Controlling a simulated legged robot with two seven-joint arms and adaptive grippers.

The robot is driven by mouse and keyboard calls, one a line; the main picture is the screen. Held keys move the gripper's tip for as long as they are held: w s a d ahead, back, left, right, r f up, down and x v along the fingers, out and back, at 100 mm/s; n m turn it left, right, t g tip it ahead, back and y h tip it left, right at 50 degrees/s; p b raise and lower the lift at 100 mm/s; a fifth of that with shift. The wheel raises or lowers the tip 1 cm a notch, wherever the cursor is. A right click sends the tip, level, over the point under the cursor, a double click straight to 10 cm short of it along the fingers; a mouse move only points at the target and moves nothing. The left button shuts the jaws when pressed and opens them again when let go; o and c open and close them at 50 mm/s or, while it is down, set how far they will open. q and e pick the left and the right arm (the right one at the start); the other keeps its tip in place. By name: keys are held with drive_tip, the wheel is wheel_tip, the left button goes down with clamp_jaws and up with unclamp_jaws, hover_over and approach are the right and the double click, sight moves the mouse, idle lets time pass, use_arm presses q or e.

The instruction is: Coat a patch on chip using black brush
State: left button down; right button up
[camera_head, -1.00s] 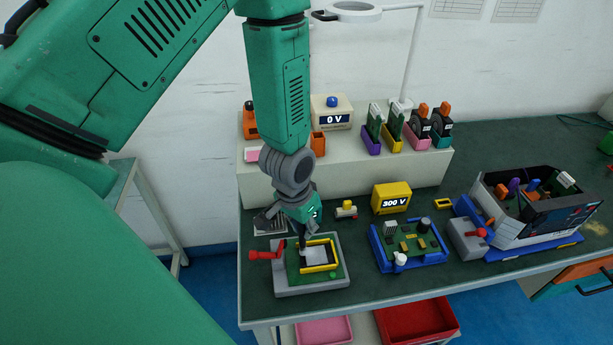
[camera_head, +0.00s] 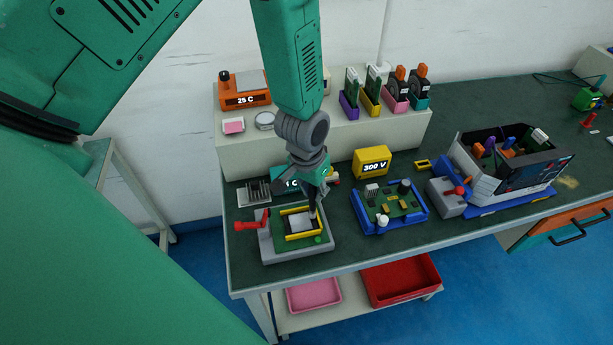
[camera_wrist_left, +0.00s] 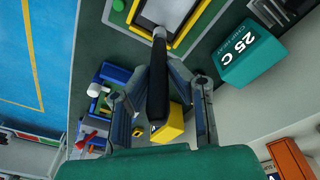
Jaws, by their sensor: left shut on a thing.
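The chip (camera_head: 299,223) is a pale grey square inside a yellow frame (camera_head: 290,240) on a green board, set in a grey fixture (camera_head: 268,248) with a red handle. In the left wrist view the chip (camera_wrist_left: 165,12) shows at the top edge, partly cut off. My left gripper (camera_head: 316,190) is over the fixture's right back side. It is shut on the black brush (camera_wrist_left: 158,90), which points down at the board. The brush's pale tip (camera_wrist_left: 159,33) is by the frame's edge; I cannot tell whether it touches. My right gripper is not in view.
A teal 25 C box (camera_wrist_left: 246,55) stands close to the gripper. Right of the fixture are a blue tray (camera_head: 420,218) with a board and a yellow 300 V box (camera_head: 372,162). A white shelf (camera_head: 235,160) with several holders runs behind.

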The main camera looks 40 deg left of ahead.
use_arm(q)
drive_tip(key=shift+s+a+f+p, duration=0.1)
drive_tip(key=shift+s+a+p, duration=0.35)
drive_tip(key=shift+s, duration=0.55)
drive_tip(key=shift+s+a+f+p, duration=0.1)
drive_tip(key=shift+s+a+p, duration=0.1)
drive_tip(key=shift+s+a, duration=0.6)
drive_tip(key=shift+s+a+f+p, duration=0.1)
drive_tip(key=shift+s+a+p, duration=0.25)
drive_tip(key=shift+s, duration=0.8)
drive_tip(key=shift+w+d+r, duration=0.1)
drive_tip(key=shift+w+d, duration=1)
drive_tip(key=shift+w, duration=0.2)
drive_tip(key=shift+w+d, duration=1.05)
drive_tip(key=shift+w, duration=0.2)
wheel_tip(320, 180, up, 6)
drive_tip(key=shift+r, duration=0.1)
drive_tip(key=shift+r, duration=1.45)
